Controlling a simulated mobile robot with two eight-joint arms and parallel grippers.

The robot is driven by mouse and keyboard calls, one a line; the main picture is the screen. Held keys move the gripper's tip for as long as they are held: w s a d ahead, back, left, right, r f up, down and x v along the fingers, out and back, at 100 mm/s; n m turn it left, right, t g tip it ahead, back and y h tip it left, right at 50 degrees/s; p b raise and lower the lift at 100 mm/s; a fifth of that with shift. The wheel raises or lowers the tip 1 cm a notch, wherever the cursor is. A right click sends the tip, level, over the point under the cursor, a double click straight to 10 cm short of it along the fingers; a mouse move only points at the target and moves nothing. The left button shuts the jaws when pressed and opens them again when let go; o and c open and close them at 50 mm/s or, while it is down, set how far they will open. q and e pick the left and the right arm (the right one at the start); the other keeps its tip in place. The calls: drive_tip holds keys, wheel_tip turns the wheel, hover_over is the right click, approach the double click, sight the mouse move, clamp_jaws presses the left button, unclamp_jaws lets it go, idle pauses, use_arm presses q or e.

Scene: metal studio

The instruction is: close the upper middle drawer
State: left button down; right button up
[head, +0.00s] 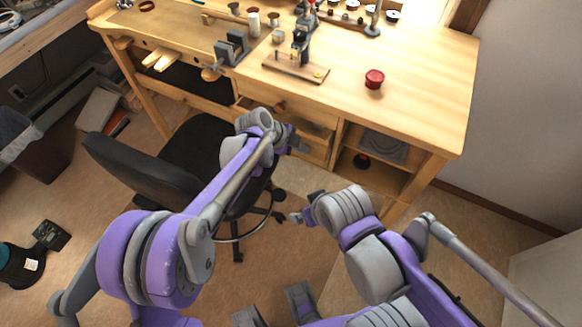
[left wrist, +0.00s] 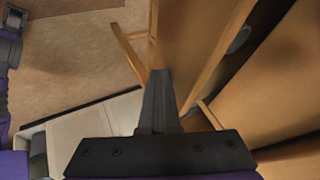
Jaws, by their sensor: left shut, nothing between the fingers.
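The wooden workbench (head: 420,95) has a stack of drawers below its top, in the middle of the head view. My left gripper (head: 300,146) is at the drawer stack. In the left wrist view its fingers (left wrist: 158,98) are shut and empty, close to a wooden panel edge (left wrist: 205,55); contact cannot be told. My right gripper (head: 297,217) is lower, apart from the bench, its jaws unclear.
A black office chair (head: 125,165) stands left of my left arm, close to the bench. Open shelves (head: 378,170) lie right of the drawers. A red-lidded jar (head: 374,79) and several tools stand on the benchtop. A waste bin (head: 40,150) is at the far left.

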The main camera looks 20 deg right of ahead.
use_arm(q)
drive_tip(key=w+d, duration=0.3)
drive_tip(key=d, duration=0.1)
drive_tip(key=shift+w+d, duration=0.35)
drive_tip(key=shift+w+d+r, duration=0.1)
drive_tip(key=shift+w+d, duration=0.05)
